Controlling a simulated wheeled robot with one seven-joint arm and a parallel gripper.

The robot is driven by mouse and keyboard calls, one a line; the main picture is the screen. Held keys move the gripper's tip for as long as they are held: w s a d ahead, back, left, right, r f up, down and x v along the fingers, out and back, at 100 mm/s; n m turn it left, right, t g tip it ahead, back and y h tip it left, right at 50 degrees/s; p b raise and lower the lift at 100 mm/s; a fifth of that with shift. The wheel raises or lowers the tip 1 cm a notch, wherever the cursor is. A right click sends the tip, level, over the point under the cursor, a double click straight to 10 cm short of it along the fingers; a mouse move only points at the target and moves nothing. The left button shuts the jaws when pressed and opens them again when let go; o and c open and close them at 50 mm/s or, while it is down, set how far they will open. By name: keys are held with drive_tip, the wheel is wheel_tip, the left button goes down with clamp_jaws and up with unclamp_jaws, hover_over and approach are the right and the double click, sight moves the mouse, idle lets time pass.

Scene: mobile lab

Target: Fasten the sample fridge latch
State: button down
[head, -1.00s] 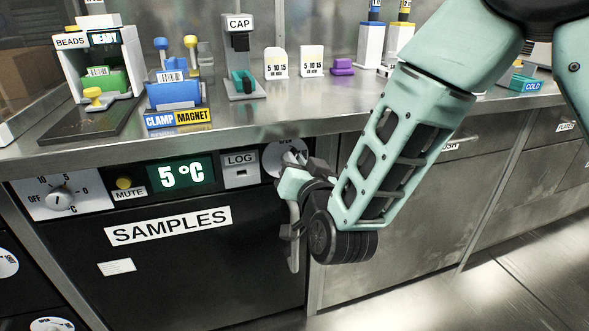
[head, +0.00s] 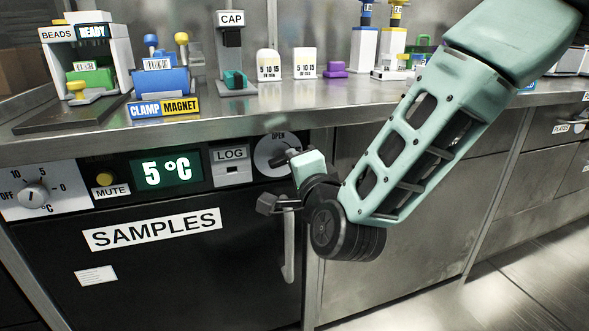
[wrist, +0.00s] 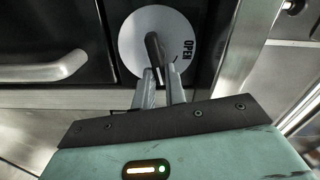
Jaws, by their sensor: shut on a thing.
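The sample fridge (head: 150,270) is a dark door labelled SAMPLES. Its latch is a dark lever (wrist: 154,48) on a round pale plate (head: 268,152), at the fridge's upper right. The plate is marked OPEN at its top in the head view; it also shows in the wrist view (wrist: 132,45), with OPEN at its right. My gripper (wrist: 159,76) has its two grey fingers closed on the lever's near end, which they partly hide.
A vertical door handle (head: 289,245) hangs just below my gripper. The steel counter edge (head: 200,135) runs above the fridge. A LOG panel (head: 232,165), a 5 °C display (head: 166,171) and a temperature dial (head: 33,194) lie to the left. The floor at lower right is clear.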

drive_tip(key=shift+f+m+b, duration=0.3)
drive_tip(key=shift+m+b, duration=0.25)
drive_tip(key=shift+m, duration=0.65)
drive_tip(key=c, duration=1.4)
unclamp_jaws()
drive_tip(key=shift+c, duration=0.2)
drive_tip(key=b+v, duration=1)
drive_tip(key=v, duration=0.1)
drive_tip(key=shift+s+d, duration=0.2)
drive_tip(key=shift+s, duration=0.15)
